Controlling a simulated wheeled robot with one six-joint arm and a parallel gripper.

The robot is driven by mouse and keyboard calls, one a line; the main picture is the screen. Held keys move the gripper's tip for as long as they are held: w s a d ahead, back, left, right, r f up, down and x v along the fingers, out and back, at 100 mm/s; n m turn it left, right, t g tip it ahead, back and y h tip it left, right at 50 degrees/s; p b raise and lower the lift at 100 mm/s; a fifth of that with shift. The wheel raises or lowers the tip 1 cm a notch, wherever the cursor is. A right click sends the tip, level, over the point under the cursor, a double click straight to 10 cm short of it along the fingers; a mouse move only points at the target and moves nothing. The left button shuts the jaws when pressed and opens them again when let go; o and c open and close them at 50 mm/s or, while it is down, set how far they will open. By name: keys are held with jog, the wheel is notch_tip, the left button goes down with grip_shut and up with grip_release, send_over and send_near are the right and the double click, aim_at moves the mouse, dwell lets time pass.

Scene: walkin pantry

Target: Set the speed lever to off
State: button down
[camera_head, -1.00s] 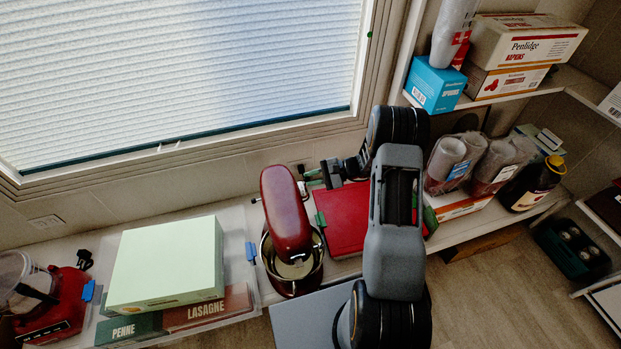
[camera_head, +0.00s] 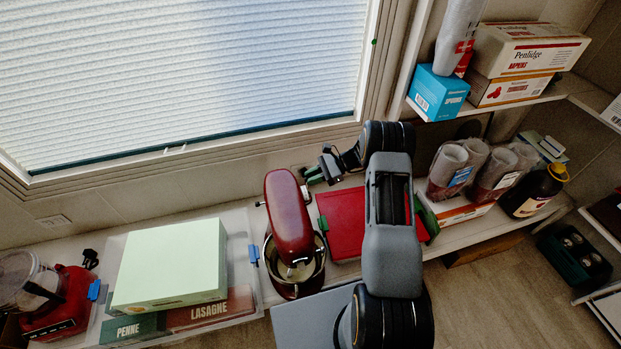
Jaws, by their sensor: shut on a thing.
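The red stand mixer (camera_head: 288,212) stands on the shelf below the window, with its metal bowl (camera_head: 294,268) under the head. My gripper (camera_head: 313,175) reaches in from the right, behind and to the right of the mixer head, with its green-tipped fingers close to the mixer's rear side. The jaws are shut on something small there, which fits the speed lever. The lever itself is too small and too covered to make out, and so is its setting.
A red box or board (camera_head: 343,222) lies right of the mixer, under my arm. A pale green box (camera_head: 170,262) sits left in a clear bin with pasta boxes. Bagged cups (camera_head: 452,165) and a dark bottle (camera_head: 530,190) stand to the right.

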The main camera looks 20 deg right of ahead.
jog(key=shift+w+d, duration=0.1)
jog(key=shift+d, duration=0.05)
dwell(0.4)
jog(key=c, duration=1.2)
grip_release()
jog(key=shift+c, duration=0.2)
jog(key=shift+o, duration=0.9)
jog(key=shift+f, duration=0.1)
jog(key=v, duration=1.3)
jog(key=shift+d+r+p, duration=0.25)
jog(key=shift+d+p, duration=0.05)
jog(key=shift+p, duration=0.15)
